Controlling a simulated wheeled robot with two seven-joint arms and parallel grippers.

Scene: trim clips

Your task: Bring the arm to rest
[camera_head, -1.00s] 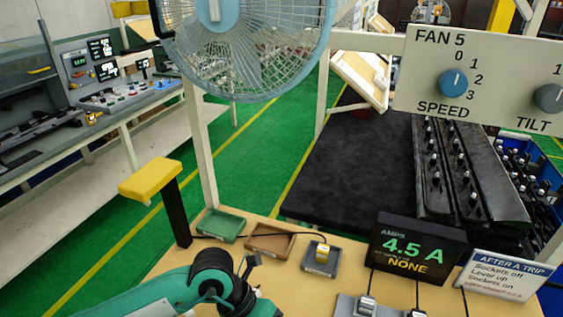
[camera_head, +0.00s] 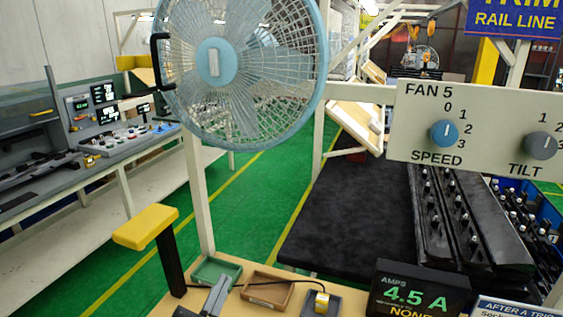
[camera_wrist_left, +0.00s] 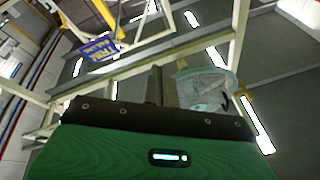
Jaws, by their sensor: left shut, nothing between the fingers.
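My left gripper (camera_head: 217,295) shows at the bottom of the head view, its grey fingers pointing up in front of the green tray. It is shut and holds nothing. In the left wrist view its dark fingers (camera_wrist_left: 156,86) stand up together, with the ceiling behind them. Most of my left arm is below the edge of the head view. My right gripper is not in view.
A caged fan (camera_head: 240,70) stands above the bench. A green tray (camera_head: 232,267), a brown tray (camera_head: 285,283) and a grey tray holding a yellow-topped part (camera_head: 322,302) line the bench. A yellow-topped post (camera_head: 147,228) stands left; an amps display (camera_head: 418,290) stands right.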

